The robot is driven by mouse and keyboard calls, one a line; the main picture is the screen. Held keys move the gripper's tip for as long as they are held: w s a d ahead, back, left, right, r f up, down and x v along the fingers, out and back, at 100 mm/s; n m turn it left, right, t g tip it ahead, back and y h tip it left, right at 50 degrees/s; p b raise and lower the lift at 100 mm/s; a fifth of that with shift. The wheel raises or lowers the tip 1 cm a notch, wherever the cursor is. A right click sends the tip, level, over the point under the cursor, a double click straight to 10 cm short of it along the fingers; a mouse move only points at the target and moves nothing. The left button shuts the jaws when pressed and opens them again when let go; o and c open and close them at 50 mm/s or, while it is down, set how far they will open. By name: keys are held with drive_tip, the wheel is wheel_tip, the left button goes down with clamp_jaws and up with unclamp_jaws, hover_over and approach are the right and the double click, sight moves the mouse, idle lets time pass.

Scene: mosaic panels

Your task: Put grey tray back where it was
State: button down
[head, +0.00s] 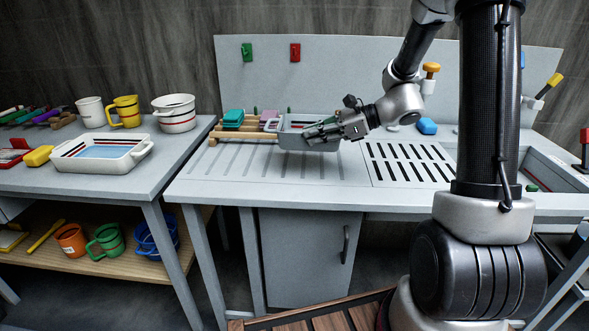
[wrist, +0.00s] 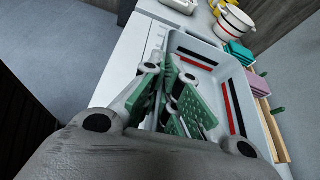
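The grey tray (head: 293,121) is at the back of the grooved counter, in front of and beside a wooden rack. In the wrist view the grey tray (wrist: 243,78) shows a pale rim and black and red stripes inside. My gripper (head: 318,135) is at its near right side. In the wrist view my gripper (wrist: 170,95) has its green-padded fingers close together at the tray's near wall and looks shut on it. The fingers hide the gripped part of the wall. I cannot tell whether the tray's base touches the counter.
The wooden rack (head: 246,137) holds a teal block (head: 233,119) and other pieces. A drain grate (head: 410,163) lies to the right. The left table bears a white tray (head: 97,164), a white pot (head: 174,111) and mugs. The counter's grooved front is clear.

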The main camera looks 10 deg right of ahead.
wheel_tip(320, 180, down, 10)
drive_tip(key=shift+s+r, duration=0.1)
drive_tip(key=shift+r, duration=0.1)
drive_tip(key=shift+f, duration=0.15)
drive_tip(key=c, duration=1.6)
unclamp_jaws()
drive_tip(key=shift+c, duration=0.2)
